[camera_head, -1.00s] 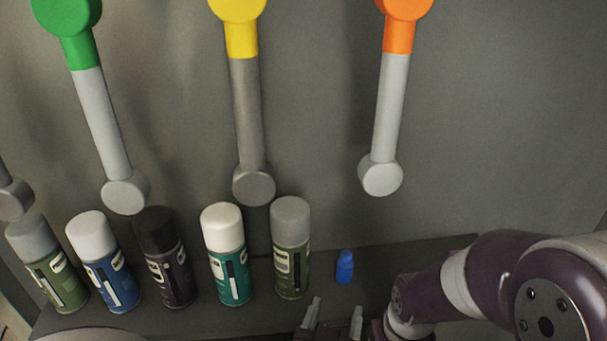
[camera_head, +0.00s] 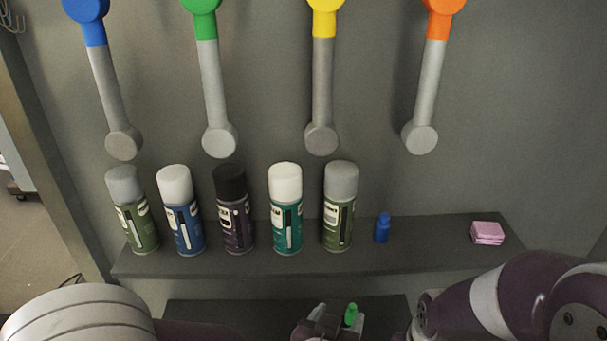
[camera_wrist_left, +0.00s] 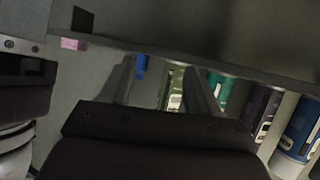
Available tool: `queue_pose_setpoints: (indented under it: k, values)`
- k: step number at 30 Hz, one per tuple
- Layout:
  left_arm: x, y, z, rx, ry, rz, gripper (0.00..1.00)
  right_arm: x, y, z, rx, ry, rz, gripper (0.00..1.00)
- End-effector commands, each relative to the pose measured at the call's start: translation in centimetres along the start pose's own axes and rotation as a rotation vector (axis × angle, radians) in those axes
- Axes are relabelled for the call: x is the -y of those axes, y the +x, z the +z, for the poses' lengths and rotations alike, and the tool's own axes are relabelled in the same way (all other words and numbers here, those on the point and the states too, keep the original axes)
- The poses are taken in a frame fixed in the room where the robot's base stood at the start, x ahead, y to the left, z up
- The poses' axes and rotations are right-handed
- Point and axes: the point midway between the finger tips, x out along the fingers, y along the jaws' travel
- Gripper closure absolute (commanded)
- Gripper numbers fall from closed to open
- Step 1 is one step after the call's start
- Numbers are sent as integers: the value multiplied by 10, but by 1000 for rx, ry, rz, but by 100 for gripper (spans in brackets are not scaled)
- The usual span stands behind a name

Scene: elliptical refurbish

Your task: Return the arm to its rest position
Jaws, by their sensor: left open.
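My left gripper (camera_head: 330,324) is at the bottom middle of the head view, in front of the shelf and below its edge. In the left wrist view its two fingers (camera_wrist_left: 160,85) stand apart with nothing held between them. Part of my left arm (camera_head: 190,330) shows at the lower left. My right arm (camera_head: 490,303) reaches in at the lower right; its gripper is not visible.
The shelf (camera_head: 450,237) holds several spray cans (camera_head: 286,215), a blue bottle (camera_head: 383,228) and a pink sponge (camera_head: 487,233). Coloured-handled tools (camera_head: 322,80) hang above. A small green item (camera_head: 351,315) shows by the gripper. A lower ledge (camera_head: 230,310) lies beneath.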

Motion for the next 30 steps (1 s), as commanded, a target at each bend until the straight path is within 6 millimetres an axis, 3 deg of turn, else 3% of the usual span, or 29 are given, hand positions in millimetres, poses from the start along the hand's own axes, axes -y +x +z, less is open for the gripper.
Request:
queue_pose_setpoints:
  k: [4,8,11,16,18,21,30]
  values:
    - [37,9,13,167,-40,-17,39,0,0,0,0,0,0,41]
    - [82,3,34,370,-85,-48,39,0,0,0,0,0,0,41]
    - [126,-18,56,564,-132,-97,39,0,0,0,0,0,0,41]
    - [190,-79,93,876,-219,-207,39,0,0,0,0,0,0,41]
    - [202,-96,102,948,-240,-234,39,0,0,0,0,0,0,41]
    - [208,-107,106,990,-252,-250,39,0,0,0,0,0,0,41]
    - [208,-107,106,992,-251,-249,39,0,0,0,0,0,0,41]
